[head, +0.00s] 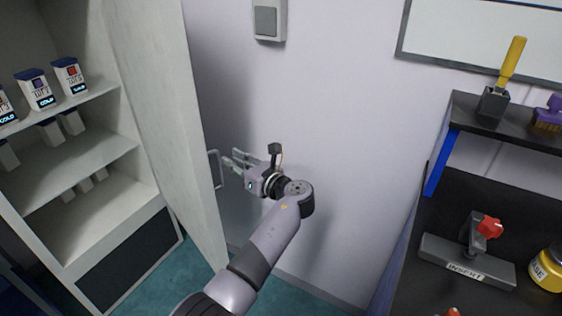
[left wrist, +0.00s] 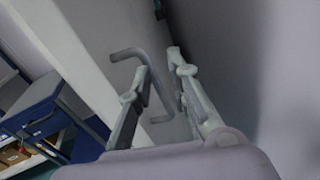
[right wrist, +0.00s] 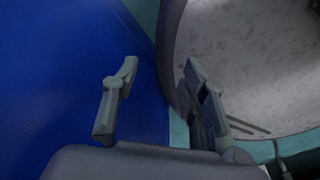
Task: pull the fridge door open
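The fridge (head: 66,165) stands at the left of the head view with its white door (head: 160,110) swung wide open. A grey bar handle (head: 216,170) is on the door's outer face; it also shows in the left wrist view (left wrist: 160,88). My left gripper (head: 229,158) is open, with its fingertips close beside the handle. In the left wrist view the handle's bar shows between the two spread fingers; I cannot tell whether they touch it. My right gripper (right wrist: 160,64) is open and empty, and it is outside the head view.
Labelled cartons (head: 40,90) stand on the fridge shelves. A wall (head: 330,130) is behind my left gripper. At right, a black bench (head: 455,215) and shelf hold tools and a yellow jar (head: 548,270). A blue surface (right wrist: 70,90) lies beside my right gripper.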

